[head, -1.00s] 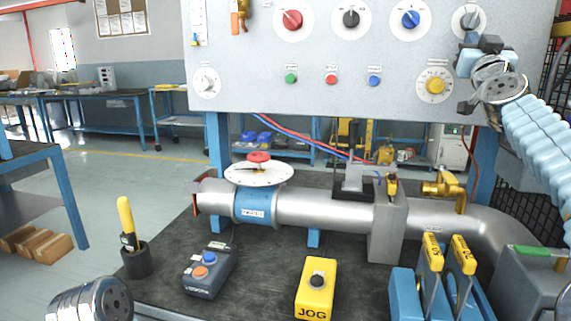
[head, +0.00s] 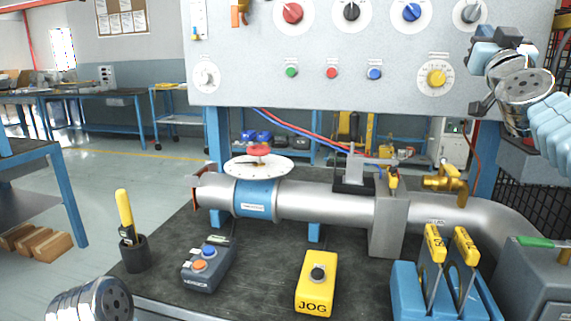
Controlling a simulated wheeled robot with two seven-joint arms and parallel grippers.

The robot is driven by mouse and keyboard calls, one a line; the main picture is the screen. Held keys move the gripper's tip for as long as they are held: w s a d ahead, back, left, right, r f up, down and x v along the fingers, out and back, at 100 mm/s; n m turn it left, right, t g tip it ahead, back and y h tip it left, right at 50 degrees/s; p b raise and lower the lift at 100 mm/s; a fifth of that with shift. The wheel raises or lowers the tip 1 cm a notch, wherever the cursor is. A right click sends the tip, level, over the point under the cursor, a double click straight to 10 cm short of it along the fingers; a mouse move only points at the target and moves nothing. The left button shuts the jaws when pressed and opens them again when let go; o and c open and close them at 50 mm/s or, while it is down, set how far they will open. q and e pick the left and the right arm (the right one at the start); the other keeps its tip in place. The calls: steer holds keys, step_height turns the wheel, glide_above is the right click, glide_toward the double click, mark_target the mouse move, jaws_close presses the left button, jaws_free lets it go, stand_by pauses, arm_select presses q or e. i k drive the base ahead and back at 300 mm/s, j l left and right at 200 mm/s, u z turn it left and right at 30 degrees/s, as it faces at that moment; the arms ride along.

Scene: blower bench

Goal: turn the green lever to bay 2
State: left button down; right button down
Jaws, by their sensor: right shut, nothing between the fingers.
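The green lever (head: 537,243) lies nearly level on top of a grey box (head: 541,284) at the right end of the bench. A brass-coloured part shows at its right end, at the picture's edge. Bay marks cannot be read from here. My right gripper (head: 487,62) is raised in front of the right edge of the control panel, well above the lever and apart from it. It is shut and empty. Of my left arm only a silver wrist part shows at the lower left; its fingers are out of view.
A blue stand (head: 432,293) with yellow-tagged handles sits left of the grey box. A steel pipe (head: 320,202) runs behind it. A yellow JOG box (head: 317,284) and a grey button box (head: 208,268) stand on the dark bench mat. The control panel (head: 330,45) hangs above.

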mark_target(526, 241)
steer(key=k+j, duration=0.2)
steer(key=k, duration=0.3)
steer(key=k+j, duration=0.15)
steer(key=k, duration=0.3)
steer(key=k+j, duration=0.2)
steer(key=k, duration=0.3)
